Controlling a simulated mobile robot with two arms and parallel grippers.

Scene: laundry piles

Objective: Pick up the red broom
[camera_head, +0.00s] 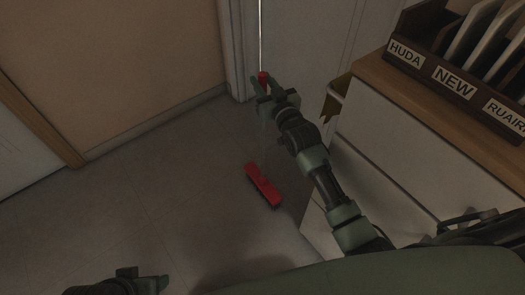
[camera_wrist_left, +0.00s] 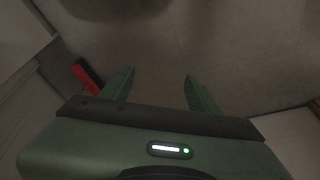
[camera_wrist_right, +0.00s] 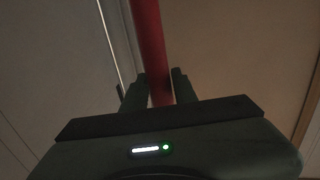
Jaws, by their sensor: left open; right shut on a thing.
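The red broom shows in the head view as a red broom head (camera_head: 264,186) low over the grey floor and a short red piece of handle (camera_head: 263,77) at my right gripper (camera_head: 264,90). The handle between them does not show clearly. In the right wrist view the red handle (camera_wrist_right: 150,50) passes between the fingers of my right gripper (camera_wrist_right: 160,88), which is shut on it. My left gripper (camera_head: 142,278) is low at the left, open and empty. In the left wrist view its fingers (camera_wrist_left: 160,90) are spread, with the broom head (camera_wrist_left: 86,76) off to their left.
A white cabinet (camera_head: 400,165) with a wooden top stands on the right, close beside my right arm. A dark organizer (camera_head: 453,84) with name labels sits on it. A tan wall panel (camera_head: 110,65) and a door frame (camera_head: 236,50) are at the back. Floor (camera_head: 120,215) at left is clear.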

